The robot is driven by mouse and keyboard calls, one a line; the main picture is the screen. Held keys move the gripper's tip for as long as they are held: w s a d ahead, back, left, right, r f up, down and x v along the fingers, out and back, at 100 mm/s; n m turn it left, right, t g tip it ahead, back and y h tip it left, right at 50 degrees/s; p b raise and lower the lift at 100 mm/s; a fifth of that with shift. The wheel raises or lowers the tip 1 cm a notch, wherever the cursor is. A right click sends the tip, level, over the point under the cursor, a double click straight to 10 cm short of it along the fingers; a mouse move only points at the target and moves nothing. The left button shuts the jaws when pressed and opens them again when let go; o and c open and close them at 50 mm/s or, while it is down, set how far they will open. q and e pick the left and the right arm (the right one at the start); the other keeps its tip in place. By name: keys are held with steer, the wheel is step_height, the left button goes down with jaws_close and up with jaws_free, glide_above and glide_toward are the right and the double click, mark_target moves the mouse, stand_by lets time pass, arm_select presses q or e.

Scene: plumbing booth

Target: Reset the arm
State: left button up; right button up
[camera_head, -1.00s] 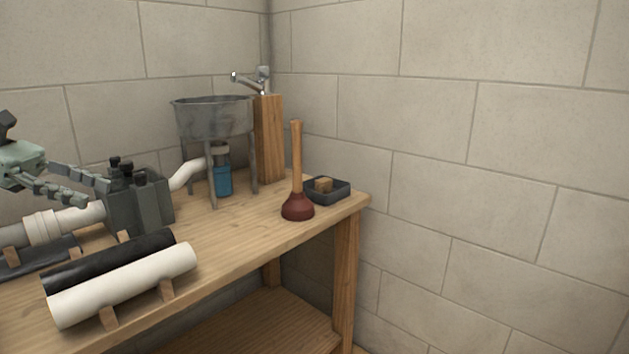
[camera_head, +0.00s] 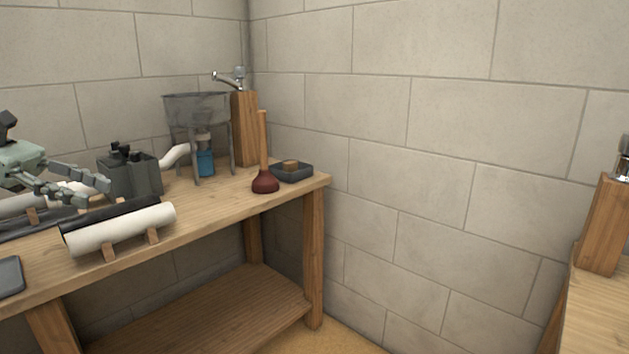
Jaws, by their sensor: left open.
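My left gripper (camera_head: 98,190) comes in from the left edge above the wooden workbench (camera_head: 215,207). Its two jointed fingers are spread apart with nothing between them. In the picture, the fingers overlap the area in front of the dark grey holder (camera_head: 146,178) and the black pipe (camera_head: 118,213). I cannot tell the gap between the fingers and these things. My right gripper is not in view.
A white pipe (camera_head: 122,230) lies on wooden supports. A grey basin (camera_head: 197,108), a blue bottle (camera_head: 205,163), a red plunger (camera_head: 264,182) and a black tray (camera_head: 292,175) stand farther back. Another wooden bench (camera_head: 597,315) is at the right. Floor between the benches is clear.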

arm_select(q)
steer(key=w+d+f+n+t+h, duration=0.2)
steer(key=w+d+f+n+t, duration=0.3)
steer(key=d, duration=0.3)
steer(key=w+d+f+n+t+h, duration=0.1)
steer(key=w+d+f+n+t, duration=0.35)
steer(key=w+d+n, duration=0.3)
step_height(320, 180, down, 11)
steer(key=a+n+t+y, duration=0.1)
steer(key=n+t+y, duration=0.8)
steer(key=n, duration=0.9)
steer(key=s+a+f+n+g+y, duration=0.25)
steer(key=s+f+n+y, duration=0.35)
steer(key=f, duration=0.4)
steer(key=s+a+f+n+g+y, duration=0.2)
steer(key=s+f+n+g+y, duration=0.15)
steer(key=s+f+n, duration=0.55)
steer(key=s+d+f+n+g, duration=0.1)
steer(key=s+f+n+g, duration=0.2)
steer(key=s, duration=0.9)
steer(key=s+d+f+n+g, duration=0.1)
steer(key=s+f+n+g, duration=0.2)
steer(key=s+f+g, duration=0.4)
steer(key=s+f, duration=0.3)
steer(key=s, duration=0.3)
steer(key=shift+s+f, duration=0.2)
steer(key=shift+f, duration=0.2)
steer(key=shift+d+h, duration=0.1)
steer(key=shift+h, duration=0.15)
